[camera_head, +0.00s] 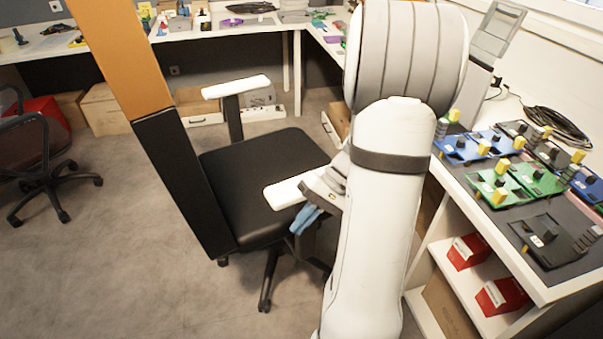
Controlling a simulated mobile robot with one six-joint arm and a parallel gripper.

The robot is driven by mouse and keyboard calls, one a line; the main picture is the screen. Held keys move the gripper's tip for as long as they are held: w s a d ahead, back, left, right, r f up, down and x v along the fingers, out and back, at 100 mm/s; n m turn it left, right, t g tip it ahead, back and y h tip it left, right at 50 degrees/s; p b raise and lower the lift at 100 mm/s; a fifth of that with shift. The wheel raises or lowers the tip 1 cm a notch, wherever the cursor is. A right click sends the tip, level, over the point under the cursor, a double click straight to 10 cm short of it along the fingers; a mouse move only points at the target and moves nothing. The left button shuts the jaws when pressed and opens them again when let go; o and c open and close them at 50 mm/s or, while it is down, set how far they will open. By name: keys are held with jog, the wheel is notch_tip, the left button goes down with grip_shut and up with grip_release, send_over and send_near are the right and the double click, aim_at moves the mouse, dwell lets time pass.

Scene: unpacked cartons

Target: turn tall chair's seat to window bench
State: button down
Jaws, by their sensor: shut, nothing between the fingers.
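The tall chair (263,170) has a black seat, white-topped armrests and a five-star base that is only partly visible. A tall slab, orange above and black below (178,180), rises along the seat's left side and looks like its backrest. The seat's open side points right, roughly toward the window bench (462,253), a white-edged bench along the right wall. My gripper (306,219), with blue fingertips, is shut and empty beside the near armrest (286,191). I cannot tell whether it touches the chair. My white arm hides the seat's right part.
The window bench carries colourful circuit boards (517,178), a cable coil (557,126) and red bins (467,251) below. Another black chair (35,150) stands at left. Cardboard boxes (101,108) sit under the back bench (218,29). The floor at lower left is free.

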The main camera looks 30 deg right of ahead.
jog(key=d+f+m+t+y+p, duration=0.1)
jog(key=d+f+m+t+y, duration=0.15)
jog(key=d+t, duration=0.6)
jog(key=d+f+m+t+y, duration=0.1)
jog(key=d+f+m+t, duration=0.3)
jog(key=d, duration=0.7)
jog(key=w+a+t, duration=0.1)
jog(key=w+a, duration=0.5)
jog(key=w, duration=0.1)
jog(key=shift+a+r+n, duration=0.2)
jog(key=shift+n, duration=0.25)
jog(key=shift+h, duration=0.25)
